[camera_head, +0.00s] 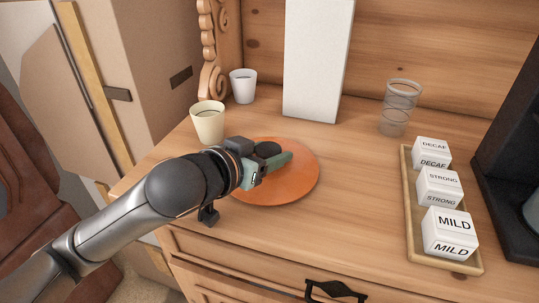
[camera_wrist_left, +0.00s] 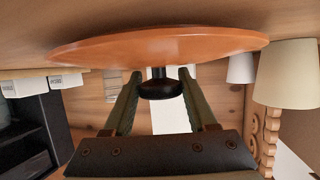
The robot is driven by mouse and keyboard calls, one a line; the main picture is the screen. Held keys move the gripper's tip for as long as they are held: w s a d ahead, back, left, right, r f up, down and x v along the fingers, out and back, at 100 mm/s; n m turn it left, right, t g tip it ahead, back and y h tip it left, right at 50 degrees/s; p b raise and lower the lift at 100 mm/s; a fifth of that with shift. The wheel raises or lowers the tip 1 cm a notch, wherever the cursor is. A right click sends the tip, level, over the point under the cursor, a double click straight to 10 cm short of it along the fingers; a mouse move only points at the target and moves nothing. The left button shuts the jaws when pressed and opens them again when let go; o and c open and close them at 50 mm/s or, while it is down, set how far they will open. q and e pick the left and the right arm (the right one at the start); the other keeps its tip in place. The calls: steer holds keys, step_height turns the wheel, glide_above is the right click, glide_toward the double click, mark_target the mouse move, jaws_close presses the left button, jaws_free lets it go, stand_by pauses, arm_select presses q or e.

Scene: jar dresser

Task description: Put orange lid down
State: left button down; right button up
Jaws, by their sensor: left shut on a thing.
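The orange lid (camera_head: 293,190) is a round disc at the left part of the dresser top (camera_head: 345,215), low and roughly level. It also shows edge-on in the left wrist view (camera_wrist_left: 160,46), close to the wooden surface; I cannot tell whether it touches. Its black knob (camera_head: 267,149) is between the green fingers of my left gripper (camera_head: 276,162). In the left wrist view, my left gripper (camera_wrist_left: 159,78) has one finger on each side of the knob (camera_wrist_left: 161,89) and is shut on it. My right gripper is out of view.
A cream cup (camera_head: 208,123) stands just behind my left gripper, with a white cup (camera_head: 243,87) farther back. The middle top is clear.

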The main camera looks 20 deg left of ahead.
arm_select(q)
steer(key=shift+s+r, duration=0.1)
steer(key=shift+c, duration=1)
jaws_free()
